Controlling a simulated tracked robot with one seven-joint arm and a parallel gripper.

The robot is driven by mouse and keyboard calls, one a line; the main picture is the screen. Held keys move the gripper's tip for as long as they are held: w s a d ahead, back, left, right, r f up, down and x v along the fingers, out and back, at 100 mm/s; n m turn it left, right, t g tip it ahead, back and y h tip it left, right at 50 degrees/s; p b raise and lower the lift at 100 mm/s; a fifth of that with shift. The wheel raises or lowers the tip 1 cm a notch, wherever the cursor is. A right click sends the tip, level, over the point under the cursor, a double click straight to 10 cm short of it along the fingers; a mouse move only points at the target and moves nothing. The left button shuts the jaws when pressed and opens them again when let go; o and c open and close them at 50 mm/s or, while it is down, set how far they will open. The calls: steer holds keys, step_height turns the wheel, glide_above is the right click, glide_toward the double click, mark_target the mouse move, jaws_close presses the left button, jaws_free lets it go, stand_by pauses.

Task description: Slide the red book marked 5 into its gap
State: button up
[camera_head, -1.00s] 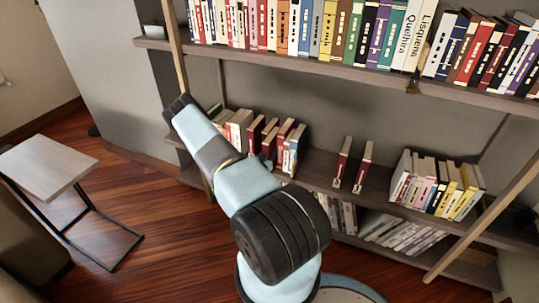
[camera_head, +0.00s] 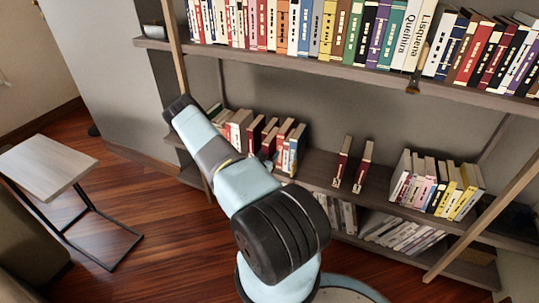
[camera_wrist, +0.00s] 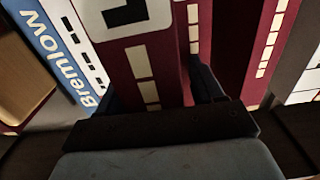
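In the wrist view a dark red book (camera_wrist: 153,65) stands upright between the fingers of my gripper (camera_wrist: 158,95). A finger lies close along each side of it, and its lower end is near the palm. Its white label is cut off by the top edge; only part of a black mark shows, so I cannot read the number. In the head view my gripper is hidden behind my arm, at the left group of books on the middle shelf (camera_head: 316,178). Two dark red books, the left one (camera_head: 342,162) and the right one (camera_head: 364,166), stand upright there with a narrow gap between them.
A blue book marked Bremlow (camera_wrist: 50,45) is left of the held book, and another dark red book (camera_wrist: 245,45) is right of it. A row of books (camera_head: 436,187) stands at the shelf's right. The upper shelf (camera_head: 300,62) overhangs. Bare shelf flanks the two red books.

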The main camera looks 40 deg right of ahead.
steer(key=shift+o, duration=0.3)
steer(key=v, duration=0.8)
steer(key=w+a+r+n+t+y, duration=0.3)
steer(key=w+a+r, duration=0.3)
steer(key=a, duration=0.3)
steer(key=w+a+r+n+t+y, duration=0.3)
steer(key=w+a+r+n+t, duration=0.1)
steer(key=a, duration=0.5)
step_height(320, 180, up, 3)
steer(key=shift+w+a+t+y, duration=0.35)
steer(key=shift+w+t, duration=0.25)
steer(key=shift+w, duration=0.55)
